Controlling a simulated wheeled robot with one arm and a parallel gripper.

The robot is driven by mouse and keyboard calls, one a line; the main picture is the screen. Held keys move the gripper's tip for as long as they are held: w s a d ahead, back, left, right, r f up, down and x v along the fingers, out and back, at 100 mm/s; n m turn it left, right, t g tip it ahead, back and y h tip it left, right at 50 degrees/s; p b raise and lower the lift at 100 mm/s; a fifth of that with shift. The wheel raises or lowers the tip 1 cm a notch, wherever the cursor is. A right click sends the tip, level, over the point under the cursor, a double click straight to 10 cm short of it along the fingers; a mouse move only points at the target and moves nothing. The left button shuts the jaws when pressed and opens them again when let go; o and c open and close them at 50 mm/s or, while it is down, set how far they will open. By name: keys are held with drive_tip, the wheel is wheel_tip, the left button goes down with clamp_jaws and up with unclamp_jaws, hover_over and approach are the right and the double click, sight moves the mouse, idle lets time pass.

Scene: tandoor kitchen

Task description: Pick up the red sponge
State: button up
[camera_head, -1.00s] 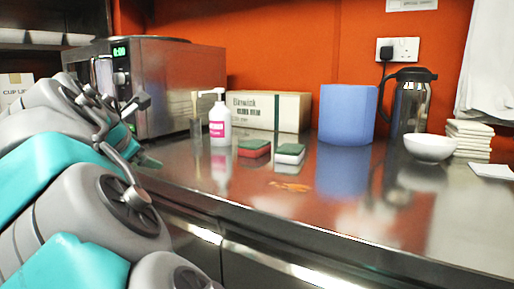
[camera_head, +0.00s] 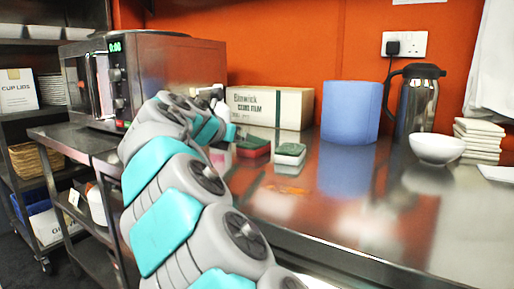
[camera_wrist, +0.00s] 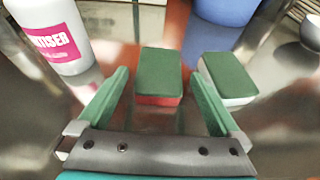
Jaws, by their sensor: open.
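The red sponge (camera_head: 252,151) has a green top and lies on the steel counter, left of a white sponge (camera_head: 289,153) with a green top. In the wrist view the red sponge (camera_wrist: 158,76) lies ahead, between the lines of my two green fingers. My gripper (camera_wrist: 160,88) is open and empty, and its right finger is close to the white sponge (camera_wrist: 229,78). In the head view my arm hides most of my gripper, and the sponge's left edge is close to the arm.
A sanitiser bottle (camera_wrist: 52,34) stands just left of my left finger. Behind the sponges are a cling film box (camera_head: 270,107) and a blue roll (camera_head: 350,111). A steel jug (camera_head: 415,102) and white bowl (camera_head: 436,148) stand to the right. The counter (camera_head: 330,205) front is clear.

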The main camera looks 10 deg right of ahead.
drive_tip(key=x, duration=0.6)
drive_tip(key=shift+r, duration=0.15)
drive_tip(key=c, duration=1.1)
drive_tip(key=shift+c, duration=0.2)
